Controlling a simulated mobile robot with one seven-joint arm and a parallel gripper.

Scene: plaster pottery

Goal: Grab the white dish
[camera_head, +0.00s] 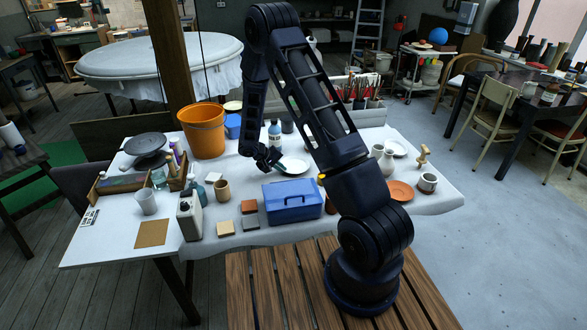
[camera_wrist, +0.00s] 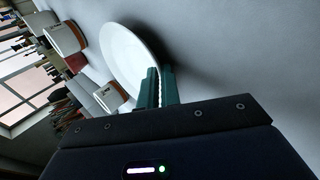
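The white dish (camera_head: 294,166) is round and shallow and lies behind the blue toolbox, by the middle of the white-covered table. My gripper (camera_head: 278,165) reaches down at its left edge. In the wrist view the white dish (camera_wrist: 128,58) is large and seen at a steep slant. The two green fingers of my gripper (camera_wrist: 159,72) are close together, with the dish's rim between them. They look shut on the rim. The fingers hide part of the near edge. I cannot tell whether the dish is clear of the tabletop.
A blue toolbox (camera_head: 291,203) stands in front of the dish. An orange bucket (camera_head: 203,132) and a bottle (camera_head: 274,134) stand to the left and behind. A second white plate (camera_head: 397,148), a pale jug (camera_head: 387,163) and a terracotta dish (camera_head: 400,191) are on the right.

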